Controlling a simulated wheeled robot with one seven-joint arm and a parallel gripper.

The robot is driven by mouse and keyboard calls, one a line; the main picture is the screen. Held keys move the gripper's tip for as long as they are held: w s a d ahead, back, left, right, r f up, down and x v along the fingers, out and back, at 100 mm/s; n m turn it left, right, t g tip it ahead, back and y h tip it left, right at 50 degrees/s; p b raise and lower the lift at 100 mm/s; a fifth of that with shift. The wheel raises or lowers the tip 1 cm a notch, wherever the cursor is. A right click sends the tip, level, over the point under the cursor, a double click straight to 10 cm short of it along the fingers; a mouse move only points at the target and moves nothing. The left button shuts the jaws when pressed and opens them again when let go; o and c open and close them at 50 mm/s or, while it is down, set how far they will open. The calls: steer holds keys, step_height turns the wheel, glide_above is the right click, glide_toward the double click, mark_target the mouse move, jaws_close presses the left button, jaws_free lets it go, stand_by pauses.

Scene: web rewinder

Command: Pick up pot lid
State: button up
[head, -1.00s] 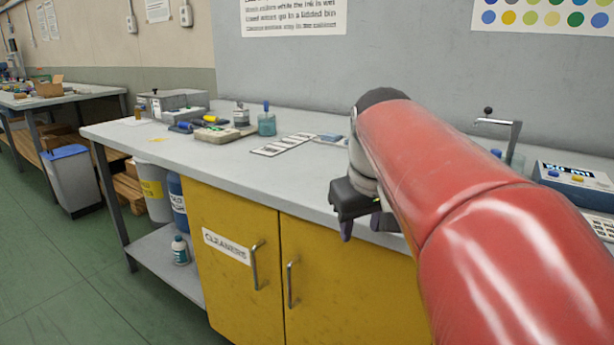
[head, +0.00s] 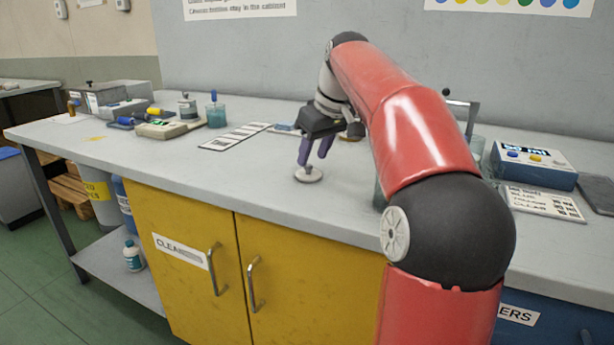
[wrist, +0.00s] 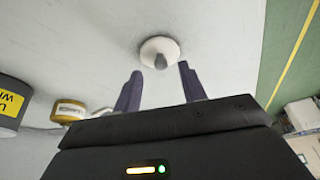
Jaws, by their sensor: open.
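The pot lid (head: 308,174) is a small pale disc with a knob, lying on the grey worktop near its front edge. In the wrist view the lid (wrist: 158,47) shows its dark knob (wrist: 160,62) just past the fingertips, roughly between them. My gripper (head: 316,160) points down above the lid, its two purple fingers apart. In the wrist view the gripper (wrist: 160,72) is open and empty. The head view does not clearly show whether a finger touches the knob.
A printed strip card (head: 235,137) and a teal jar (head: 216,115) stand to the left. A blue device (head: 533,165) and a keypad card (head: 543,202) lie to the right. A yellow and white container (wrist: 68,111) is beside my gripper.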

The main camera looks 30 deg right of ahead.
mark_target(308, 171)
steer(key=shift+x, duration=1.4)
jaws_close()
steer(key=shift+r, duration=0.2)
